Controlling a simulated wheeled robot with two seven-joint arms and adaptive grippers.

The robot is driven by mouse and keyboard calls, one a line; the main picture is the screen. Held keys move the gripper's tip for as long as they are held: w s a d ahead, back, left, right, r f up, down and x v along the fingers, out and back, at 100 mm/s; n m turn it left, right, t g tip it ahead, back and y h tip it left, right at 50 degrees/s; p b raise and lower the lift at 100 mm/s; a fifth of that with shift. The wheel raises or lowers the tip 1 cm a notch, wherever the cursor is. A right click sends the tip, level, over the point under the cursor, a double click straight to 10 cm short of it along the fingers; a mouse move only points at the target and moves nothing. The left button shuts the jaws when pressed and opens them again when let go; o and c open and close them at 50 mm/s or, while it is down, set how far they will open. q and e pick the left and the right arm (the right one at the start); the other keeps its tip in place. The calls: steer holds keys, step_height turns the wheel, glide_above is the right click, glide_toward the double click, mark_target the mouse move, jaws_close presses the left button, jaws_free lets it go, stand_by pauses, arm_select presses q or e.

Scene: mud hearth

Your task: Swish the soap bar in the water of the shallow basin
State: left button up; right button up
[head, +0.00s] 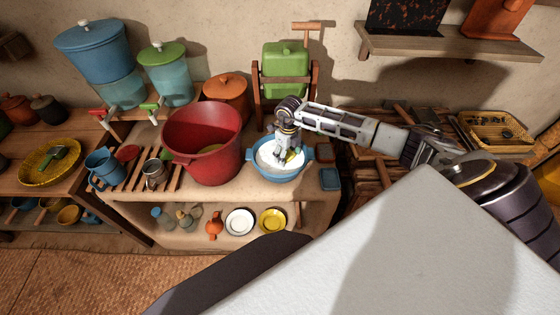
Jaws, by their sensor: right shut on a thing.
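The shallow basin (279,174) is blue with handles and stands at the front of the clay counter. Its inside looks white and pale, and I cannot make out the water surface clearly. My right gripper (287,150) reaches in from the right and points down inside the basin. It is shut on the soap bar (294,156), a small yellow-green piece low in the basin, partly hidden by the fingers. I cannot tell how deep the soap sits. My left gripper is out of view.
A large red bucket (203,148) stands just left of the basin. A green container (286,62) in a wooden frame is behind it. Small blue blocks (330,179) lie to its right. A metal mug (154,173) and slatted rack are further left. Plates (239,222) sit on the shelf below.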

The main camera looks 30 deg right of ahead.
mark_target(273, 166)
stand_by(0.3)
steer(key=shift+w+a+f+b, duration=0.1)
steer(key=shift+w+a+b, duration=0.4)
steer(key=shift+a, duration=0.45)
steer(key=shift+w+a+b, duration=0.2)
steer(key=shift+w+a, duration=0.25)
steer(key=shift+a, duration=0.15)
steer(key=shift+w+a+b, duration=0.2)
steer(key=shift+w+a, duration=0.2)
steer(key=shift+a, duration=0.2)
steer(key=shift+w+a, duration=0.25)
steer(key=shift+a, duration=0.2)
steer(key=shift+s+d, duration=0.1)
